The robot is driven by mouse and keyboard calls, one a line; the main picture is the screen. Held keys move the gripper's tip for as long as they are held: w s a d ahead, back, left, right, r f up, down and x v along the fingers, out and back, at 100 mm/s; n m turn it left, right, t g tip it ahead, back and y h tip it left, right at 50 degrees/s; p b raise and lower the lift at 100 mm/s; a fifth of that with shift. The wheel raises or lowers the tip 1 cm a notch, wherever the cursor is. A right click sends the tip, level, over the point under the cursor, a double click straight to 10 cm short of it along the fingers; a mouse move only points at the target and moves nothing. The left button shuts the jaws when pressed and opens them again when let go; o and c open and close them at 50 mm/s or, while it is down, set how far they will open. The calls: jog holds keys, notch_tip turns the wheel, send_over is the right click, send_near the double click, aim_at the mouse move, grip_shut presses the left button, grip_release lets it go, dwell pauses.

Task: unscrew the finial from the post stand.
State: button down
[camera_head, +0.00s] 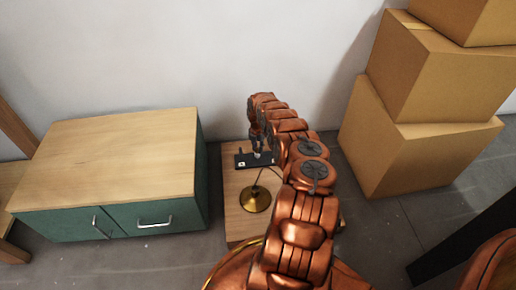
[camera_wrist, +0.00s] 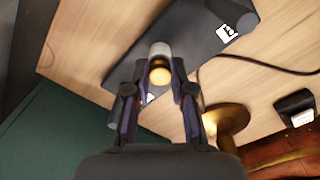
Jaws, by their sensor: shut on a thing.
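The post stand (camera_wrist: 205,25) is a dark flat plate with a pale post (camera_wrist: 159,49) rising from it. The finial (camera_wrist: 160,75) is a small brass knob at the top of the post, between the fingers in the wrist view. My gripper (camera_wrist: 159,68) is shut on the finial from above. In the head view the stand (camera_head: 243,161) lies on the small wooden table (camera_head: 232,185), below my gripper (camera_head: 258,147). The finial is hidden there behind my gripper and arm.
A round brass lamp base (camera_head: 255,199) stands on the table near the stand; it shows in the wrist view (camera_wrist: 228,117) with a dark cord (camera_wrist: 262,66). A green cabinet (camera_head: 160,212) is close on the left. Cardboard boxes (camera_head: 400,135) are stacked at right.

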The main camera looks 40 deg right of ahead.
jog(key=shift+d+n, duration=0.1)
jog(key=shift+n, duration=0.6)
jog(key=shift+n, duration=1.2)
jog(key=n+b, duration=0.1)
jog(key=n, duration=0.2)
jog(key=shift+n, duration=0.4)
jog(key=shift+f+n+b, duration=0.3)
jog(key=shift+f+b, duration=0.05)
jog(key=shift+b, duration=0.3)
jog(key=shift+w+b, duration=0.1)
jog(key=shift+b, duration=1)
jog(key=n+b, duration=0.1)
jog(key=b, duration=0.2)
jog(key=shift+r, duration=0.1)
jog(key=shift+r, duration=0.25)
jog(key=c, duration=0.9)
grip_release()
